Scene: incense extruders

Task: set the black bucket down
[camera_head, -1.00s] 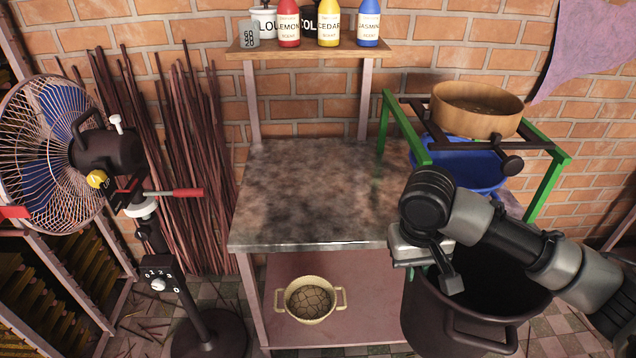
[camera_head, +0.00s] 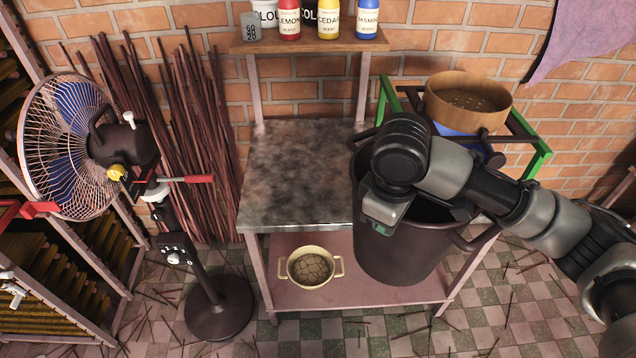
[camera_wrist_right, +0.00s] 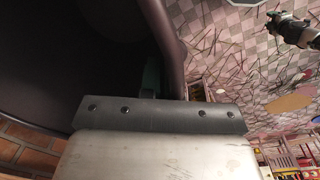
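The black bucket (camera_head: 398,245) hangs upright in front of the right part of the table (camera_head: 290,222), hiding that part from the head view. My right gripper (camera_head: 385,208) is at the bucket's near rim and appears shut on it; its fingertips are mostly hidden. In the right wrist view the bucket's dark inside (camera_wrist_right: 70,60) and rim (camera_wrist_right: 165,40) fill the left and middle. The bucket's bottom is above the floor or lower shelf; the exact gap cannot be told. A dark arm end, likely my left gripper (camera_wrist_right: 290,28), shows small in the right wrist view.
The tabletop's left and middle are bare. A cream pot (camera_head: 311,268) stands on the lower shelf. A green stand (camera_head: 538,160) with a wooden sieve (camera_head: 468,100) is behind the bucket at right. A fan (camera_head: 70,145) stands at left.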

